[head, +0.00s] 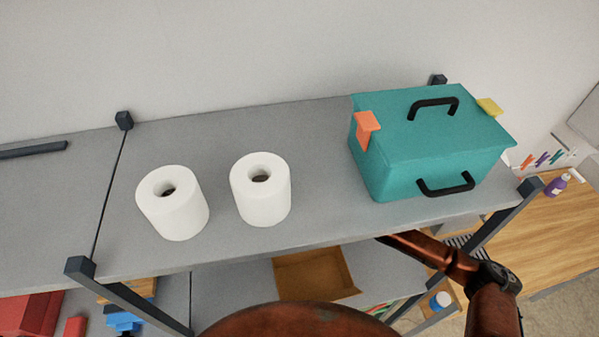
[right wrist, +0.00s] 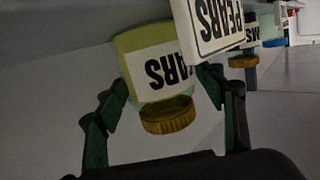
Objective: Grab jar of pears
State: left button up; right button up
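A jar of pears (right wrist: 158,82) shows in the right wrist view, inverted in the picture, with a yellowish body, a white label ending in "ARS" and a gold lid. My right gripper (right wrist: 163,90) is open, with its two fingers on either side of the jar. Whether either fingertip touches it is hard to tell. In the head view my right arm reaches under the top shelf, and its gripper and the jar are hidden there. My left gripper is not in view.
In the right wrist view, a white "PEARS" panel (right wrist: 217,27) partly covers the jar, and another gold-lidded jar (right wrist: 243,60) stands beyond. On the top shelf (head: 225,238) are two white rolls (head: 172,215) and a teal box (head: 430,140). A brown bin (head: 312,273) sits below.

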jog(key=c, duration=1.4)
jog(key=shift+r, duration=0.1)
jog(key=shift+c, duration=0.2)
